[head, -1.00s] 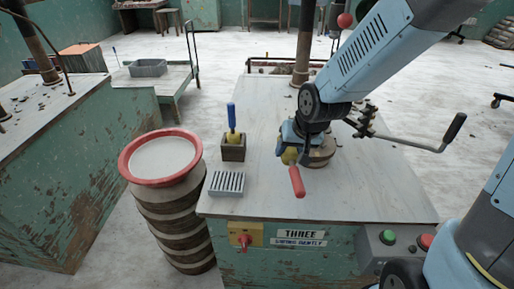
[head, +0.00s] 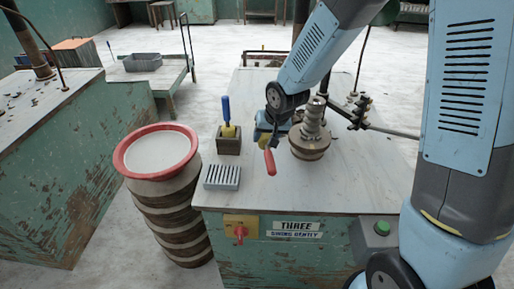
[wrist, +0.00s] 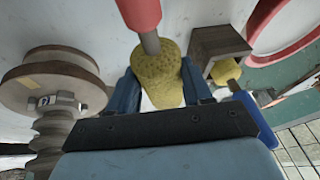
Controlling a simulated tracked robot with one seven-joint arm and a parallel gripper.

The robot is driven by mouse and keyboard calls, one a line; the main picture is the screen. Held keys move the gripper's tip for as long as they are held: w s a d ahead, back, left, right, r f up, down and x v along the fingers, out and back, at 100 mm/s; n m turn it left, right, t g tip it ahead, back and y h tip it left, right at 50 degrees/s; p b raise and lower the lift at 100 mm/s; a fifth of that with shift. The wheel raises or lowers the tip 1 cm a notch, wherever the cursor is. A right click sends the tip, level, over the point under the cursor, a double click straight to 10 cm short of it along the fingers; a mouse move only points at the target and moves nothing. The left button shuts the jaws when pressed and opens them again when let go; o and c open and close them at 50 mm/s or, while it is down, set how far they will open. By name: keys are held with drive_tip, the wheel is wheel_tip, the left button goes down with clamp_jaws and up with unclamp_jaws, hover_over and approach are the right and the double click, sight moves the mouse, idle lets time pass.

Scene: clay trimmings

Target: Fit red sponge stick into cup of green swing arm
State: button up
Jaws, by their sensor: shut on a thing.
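The red sponge stick has a red handle (head: 270,162) and a yellow sponge end (wrist: 158,75). My gripper (head: 265,138) is shut on the sponge end and holds the stick tilted, above the table between the wooden holder and the round stand. In the wrist view the sponge sits between both fingers, with the red handle pointing to the top edge. A metal bar with dark clamps (head: 361,112) stands at the table's right, partly hidden by my arm. I cannot make out a green swing arm or its cup.
A wooden holder (head: 228,147) holds a blue-handled sponge stick (head: 226,110). A grey slotted tray (head: 222,177) is in front. A round stand with a screw post (head: 311,140) is close right of my gripper. A red-rimmed drum (head: 128,170) stands left of the table (head: 300,190).

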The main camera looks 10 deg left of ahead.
drive_tip(key=w+f, duration=0.1)
drive_tip(key=w+a+f, duration=0.1)
drive_tip(key=f, duration=0.1)
drive_tip(key=w+a+f, duration=0.1)
drive_tip(key=shift+w+f, duration=0.15)
drive_tip(key=shift+f, duration=0.25)
drive_tip(key=shift+w+a+f, duration=0.1)
drive_tip(key=shift+a+f, duration=0.05)
drive_tip(key=shift+f, duration=0.2)
wheel_tip(320, 180, down, 3)
drive_tip(key=shift+r, duration=0.2)
drive_tip(key=o, duration=1.2)
drive_tip(key=shift+c, duration=0.2)
